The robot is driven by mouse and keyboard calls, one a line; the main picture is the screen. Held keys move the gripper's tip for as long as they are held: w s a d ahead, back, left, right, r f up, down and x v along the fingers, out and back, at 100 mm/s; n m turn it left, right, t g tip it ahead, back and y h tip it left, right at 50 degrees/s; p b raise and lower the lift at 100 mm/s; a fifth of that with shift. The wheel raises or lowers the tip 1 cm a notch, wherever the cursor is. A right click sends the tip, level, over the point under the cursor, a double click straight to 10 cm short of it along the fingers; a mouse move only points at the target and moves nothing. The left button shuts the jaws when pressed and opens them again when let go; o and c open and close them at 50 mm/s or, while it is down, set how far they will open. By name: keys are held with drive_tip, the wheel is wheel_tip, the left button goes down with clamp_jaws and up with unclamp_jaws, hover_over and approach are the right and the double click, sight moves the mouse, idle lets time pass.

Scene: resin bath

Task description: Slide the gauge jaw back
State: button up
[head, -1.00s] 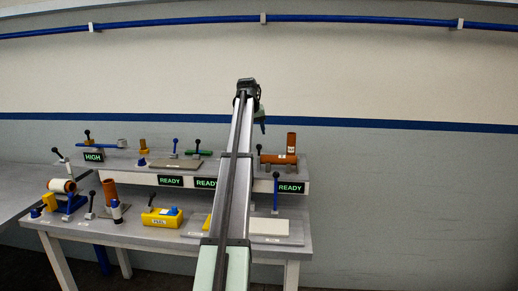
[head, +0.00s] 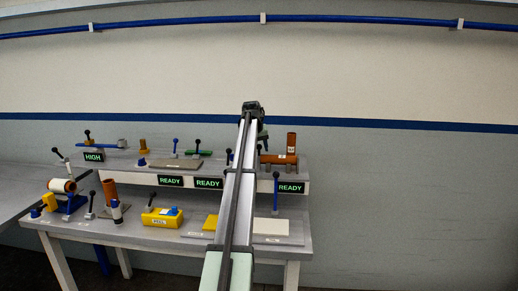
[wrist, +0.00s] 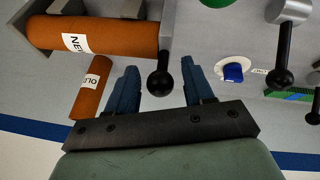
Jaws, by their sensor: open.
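My gripper (wrist: 159,75) is open, with its two blue fingers on either side of a black ball knob (wrist: 160,84). The knob sits on a short dark stem beside an orange cylinder (wrist: 95,36) with a white label, set between grey blocks (wrist: 180,20). There is a gap between the knob and each finger; I cannot tell its depth between them. No label names the gauge jaw, and I cannot tell whether this knob belongs to it. In the head view the orange cylinder (head: 275,159) lies on the raised shelf, and my gripper (head: 263,134) is partly hidden behind my arm.
A second orange cylinder (head: 291,143) stands upright beside the first. Black-knobbed levers (wrist: 282,75) are at the right in the wrist view, near a blue knob (wrist: 233,72). A lit READY sign (head: 290,188) is on the shelf front. A yellow box (head: 160,220) stands lower left.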

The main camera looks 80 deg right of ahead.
drive_tip(key=shift+c, duration=0.2)
clamp_jaws()
idle(0.3)
drive_tip(key=w, duration=0.5)
drive_tip(key=shift+o, duration=0.2)
unclamp_jaws()
drive_tip(key=shift+r, duration=0.1)
